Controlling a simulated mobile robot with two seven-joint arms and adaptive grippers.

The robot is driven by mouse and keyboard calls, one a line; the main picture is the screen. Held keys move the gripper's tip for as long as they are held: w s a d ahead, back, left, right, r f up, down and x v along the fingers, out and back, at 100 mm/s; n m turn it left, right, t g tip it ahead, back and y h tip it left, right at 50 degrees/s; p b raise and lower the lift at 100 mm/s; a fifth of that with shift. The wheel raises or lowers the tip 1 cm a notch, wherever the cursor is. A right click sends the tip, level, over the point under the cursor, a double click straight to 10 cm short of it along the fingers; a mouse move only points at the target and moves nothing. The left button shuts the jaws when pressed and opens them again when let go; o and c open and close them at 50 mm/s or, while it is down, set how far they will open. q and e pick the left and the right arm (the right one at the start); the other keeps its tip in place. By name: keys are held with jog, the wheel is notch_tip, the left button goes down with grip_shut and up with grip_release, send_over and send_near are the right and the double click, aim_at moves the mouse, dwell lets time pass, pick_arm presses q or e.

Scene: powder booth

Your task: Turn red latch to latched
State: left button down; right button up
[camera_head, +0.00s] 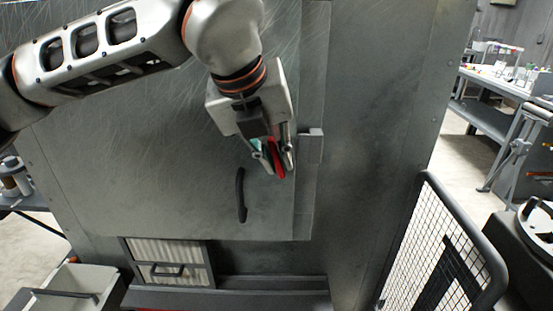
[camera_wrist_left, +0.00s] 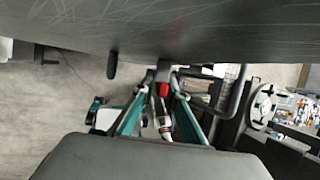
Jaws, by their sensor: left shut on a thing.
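The red latch (camera_head: 276,158) is on the front of the grey metal booth, near the right edge of its door (camera_head: 150,150). My left gripper (camera_head: 275,165) is at the latch, with its fingers on either side of the red part, shut on it. The gripper hides part of the latch and its pivot. In the left wrist view the red latch (camera_wrist_left: 163,89) shows between the two fingertips (camera_wrist_left: 164,95). My right gripper is in neither view.
A dark vertical door handle (camera_head: 241,195) is just below and left of the gripper. A grey block (camera_head: 311,147) sits on the door's edge strip to the right. A mesh barrier (camera_head: 440,250) stands at the lower right, and a drawer (camera_head: 170,270) is below the door.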

pick_arm(q)
jog(key=shift+m+y+p, duration=0.3)
jog(key=shift+y+p, duration=0.1)
jog(key=shift+y, duration=1)
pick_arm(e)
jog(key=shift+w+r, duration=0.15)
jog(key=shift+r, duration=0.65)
pick_arm(q)
jog(key=shift+f, duration=0.15)
jog(key=shift+s, duration=0.1)
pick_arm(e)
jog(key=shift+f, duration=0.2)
pick_arm(q)
jog(key=c, duration=2)
grip_release()
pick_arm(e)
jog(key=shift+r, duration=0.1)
pick_arm(q)
jog(key=v, duration=1.2)
jog(key=shift+d, duration=0.1)
